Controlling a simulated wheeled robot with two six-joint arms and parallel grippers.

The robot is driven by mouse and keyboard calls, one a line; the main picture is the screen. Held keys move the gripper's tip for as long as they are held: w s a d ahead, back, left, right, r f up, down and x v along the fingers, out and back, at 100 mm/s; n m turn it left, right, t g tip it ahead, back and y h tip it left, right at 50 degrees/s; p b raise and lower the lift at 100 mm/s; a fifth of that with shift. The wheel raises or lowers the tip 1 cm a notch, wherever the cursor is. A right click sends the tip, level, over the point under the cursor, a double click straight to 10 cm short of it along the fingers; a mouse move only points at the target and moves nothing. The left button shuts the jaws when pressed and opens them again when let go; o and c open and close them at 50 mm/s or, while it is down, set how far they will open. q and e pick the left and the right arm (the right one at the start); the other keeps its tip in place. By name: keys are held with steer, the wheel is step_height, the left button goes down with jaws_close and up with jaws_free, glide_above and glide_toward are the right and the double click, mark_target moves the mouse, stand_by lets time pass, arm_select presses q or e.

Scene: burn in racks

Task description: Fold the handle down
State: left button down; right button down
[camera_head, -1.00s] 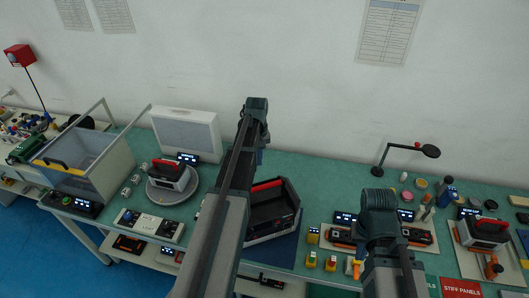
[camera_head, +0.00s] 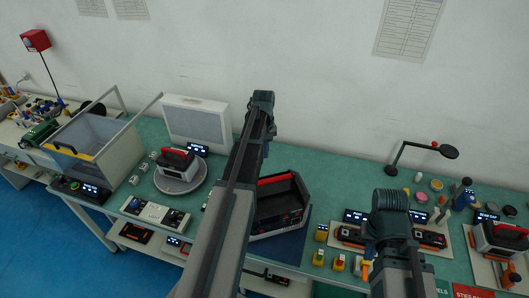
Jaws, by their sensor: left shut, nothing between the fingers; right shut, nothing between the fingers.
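A black and grey unit (camera_head: 292,212) with a red handle (camera_head: 276,178) stands on the bench in the middle, its left part hidden behind my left arm. A similar unit (camera_head: 176,163) with a red handle stands on a round grey turntable (camera_head: 163,186) at left, its handle raised above its top. Another unit (camera_head: 494,240) with a red handle sits at the right. I cannot tell which handle is meant. My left arm rises across the middle and my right arm stands right of it. Both grippers are out of sight.
A clear-walled bin (camera_head: 122,152) stands at the far left and a white panel box (camera_head: 197,125) at the back. Green bench surface is free behind the middle unit.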

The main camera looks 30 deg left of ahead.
arm_select(q)
step_height(320, 180, down, 6)
steer(key=b, duration=0.4)
steer(key=shift+d+r+b, duration=0.1)
steer(key=shift+r+b, duration=0.05)
steer(key=shift+b, duration=0.15)
steer(key=s+d, duration=0.2)
steer(key=shift+s+d, duration=0.4)
steer(key=shift+s+d, duration=0.1)
steer(key=shift+s+d+t+y, duration=0.15)
steer(key=shift+t+y, duration=0.15)
